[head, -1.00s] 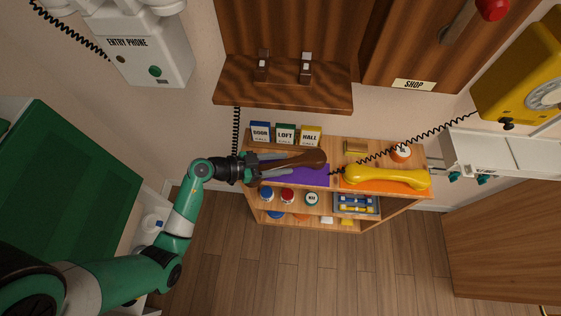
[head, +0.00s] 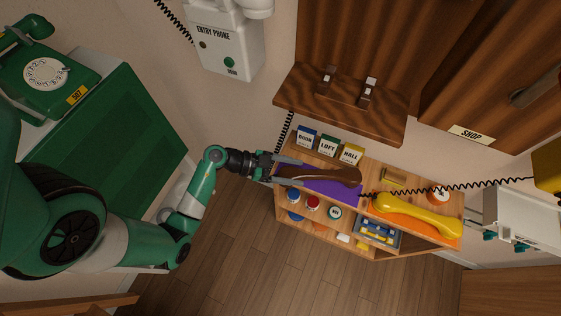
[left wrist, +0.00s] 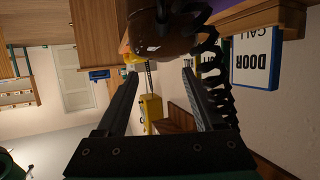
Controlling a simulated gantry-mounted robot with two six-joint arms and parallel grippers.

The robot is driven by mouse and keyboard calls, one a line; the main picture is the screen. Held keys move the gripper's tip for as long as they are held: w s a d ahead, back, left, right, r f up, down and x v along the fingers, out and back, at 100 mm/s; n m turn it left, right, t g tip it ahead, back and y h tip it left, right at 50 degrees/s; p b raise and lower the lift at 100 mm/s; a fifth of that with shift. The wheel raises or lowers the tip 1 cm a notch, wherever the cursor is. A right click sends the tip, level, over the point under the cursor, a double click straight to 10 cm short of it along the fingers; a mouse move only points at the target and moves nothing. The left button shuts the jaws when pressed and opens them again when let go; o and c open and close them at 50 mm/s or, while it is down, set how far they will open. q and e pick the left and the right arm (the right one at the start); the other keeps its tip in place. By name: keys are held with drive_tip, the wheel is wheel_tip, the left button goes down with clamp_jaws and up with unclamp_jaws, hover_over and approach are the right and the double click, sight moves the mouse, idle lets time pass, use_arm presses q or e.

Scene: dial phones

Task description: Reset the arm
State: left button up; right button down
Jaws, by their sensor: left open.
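My left gripper (head: 280,168) is open beside the left end of a brown handset (head: 335,175). The handset lies over a purple mat (head: 318,191) on top of the wooden shelf unit. In the left wrist view, the two dark fingers (left wrist: 160,80) stand apart with a clear gap between them. The dark glossy end of the handset (left wrist: 165,32) shows just beyond the fingertips, with a black coiled cord beside it. Whether a finger touches the handset is not clear. My right gripper is not in view.
A yellow handset (head: 418,214) lies on an orange mat to the right. Labelled cards (head: 328,147) stand behind the purple mat. A wooden wall ledge (head: 345,108) hangs above them. A green phone (head: 45,75) stands at the left beside a green panel. Floor in front is clear.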

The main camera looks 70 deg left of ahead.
use_arm(q)
drive_tip(key=p+v, duration=0.1)
drive_tip(key=v, duration=0.2)
drive_tip(key=shift+s+a+r, duration=0.1)
drive_tip(key=shift+a+r, duration=0.05)
drive_tip(key=shift+r, duration=0.05)
drive_tip(key=shift+s+a, duration=0.15)
drive_tip(key=shift+s, duration=0.3)
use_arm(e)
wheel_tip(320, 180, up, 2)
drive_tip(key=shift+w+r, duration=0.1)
